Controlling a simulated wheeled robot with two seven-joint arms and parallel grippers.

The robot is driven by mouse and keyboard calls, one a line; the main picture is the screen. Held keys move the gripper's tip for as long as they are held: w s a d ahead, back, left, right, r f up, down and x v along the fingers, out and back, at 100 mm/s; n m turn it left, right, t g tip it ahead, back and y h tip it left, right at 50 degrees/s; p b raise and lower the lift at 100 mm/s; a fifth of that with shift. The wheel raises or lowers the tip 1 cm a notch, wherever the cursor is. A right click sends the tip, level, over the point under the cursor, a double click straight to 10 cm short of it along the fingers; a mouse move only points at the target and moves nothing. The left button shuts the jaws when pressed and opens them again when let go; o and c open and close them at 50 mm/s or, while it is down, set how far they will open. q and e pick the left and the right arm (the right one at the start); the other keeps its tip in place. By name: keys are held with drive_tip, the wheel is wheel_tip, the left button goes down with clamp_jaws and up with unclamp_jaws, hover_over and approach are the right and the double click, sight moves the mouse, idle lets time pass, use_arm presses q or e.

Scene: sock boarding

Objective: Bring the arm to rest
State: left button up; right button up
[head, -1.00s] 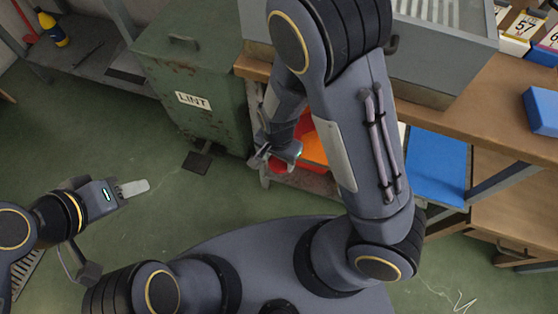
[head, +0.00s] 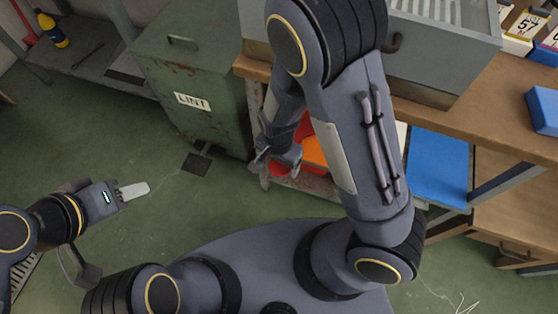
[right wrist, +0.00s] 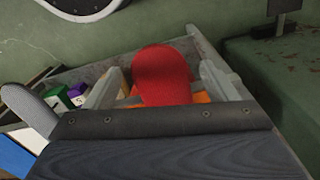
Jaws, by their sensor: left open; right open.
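My left gripper (head: 133,190) hangs over the green floor at the left of the head view, its pale fingers pointing right; it looks empty. My right arm reaches up and folds back down. My right gripper (head: 268,172) is between the green lint bin (head: 198,90) and the red and orange items under the bench, pointing downward. It is open, and I see nothing held in it. In the right wrist view a red rounded thing (right wrist: 165,75) shows ahead, over a grey-walled container (right wrist: 208,55); whether the gripper touches it I cannot tell.
The wooden bench (head: 470,110) stands at the right with a grey metal box (head: 440,62) and a blue block (head: 543,110) on it. A blue panel (head: 437,168) is below. A shelf with a yellow bottle (head: 52,30) stands upper left. Floor (head: 150,235) between is clear.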

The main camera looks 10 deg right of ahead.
wheel_tip(320, 180, up, 8)
drive_tip(key=p, duration=0.4)
drive_tip(key=shift+f, duration=0.1)
